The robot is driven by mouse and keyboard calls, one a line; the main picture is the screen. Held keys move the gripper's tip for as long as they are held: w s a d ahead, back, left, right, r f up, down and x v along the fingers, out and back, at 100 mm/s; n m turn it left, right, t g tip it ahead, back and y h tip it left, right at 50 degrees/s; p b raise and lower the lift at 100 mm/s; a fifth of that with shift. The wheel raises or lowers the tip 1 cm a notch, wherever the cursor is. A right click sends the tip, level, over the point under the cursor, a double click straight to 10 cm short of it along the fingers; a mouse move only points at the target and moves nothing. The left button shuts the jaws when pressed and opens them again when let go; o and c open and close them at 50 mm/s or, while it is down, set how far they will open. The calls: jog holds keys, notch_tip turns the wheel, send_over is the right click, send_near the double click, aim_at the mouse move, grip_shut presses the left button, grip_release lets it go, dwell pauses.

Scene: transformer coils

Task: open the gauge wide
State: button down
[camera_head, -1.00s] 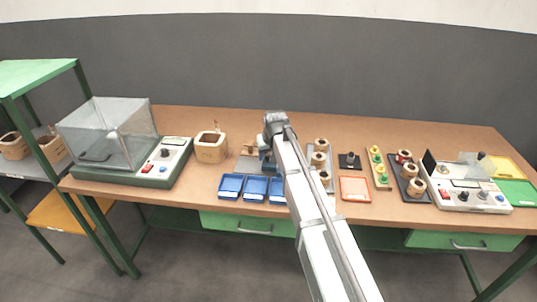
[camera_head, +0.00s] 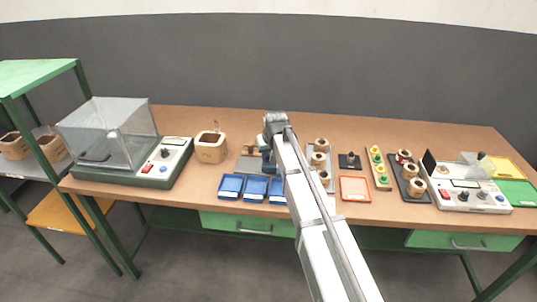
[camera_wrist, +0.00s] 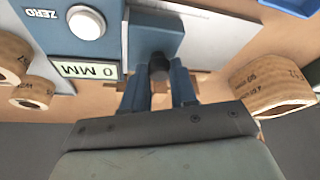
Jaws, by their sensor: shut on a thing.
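The gauge fills the upper part of the wrist view. It has a blue-grey body (camera_wrist: 40,30) with a round white ZERO button (camera_wrist: 86,22), a display (camera_wrist: 85,70) reading 0 MM, and a blue block (camera_wrist: 152,34). A black knob (camera_wrist: 159,66) stands in front of the block. My gripper (camera_wrist: 160,82) has its two blue fingers on either side of the knob and is shut on it. The fingertip contact is partly hidden. In the head view my gripper (camera_head: 267,158) is over the middle of the bench, and my arm hides much of the gauge.
Wound coils lie close on both sides in the wrist view, one at right (camera_wrist: 270,88). In the head view blue trays (camera_head: 255,189) lie in front of the gripper. A coil rack (camera_head: 320,160) stands just right.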

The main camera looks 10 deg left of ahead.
jog(key=a, duration=0.8)
jog(key=shift+a, duration=0.35)
jog(key=c, duration=0.9)
grip_release()
jog(key=v, duration=1.4)
jog(key=shift+a+f, duration=0.1)
jog(key=shift+f, duration=0.05)
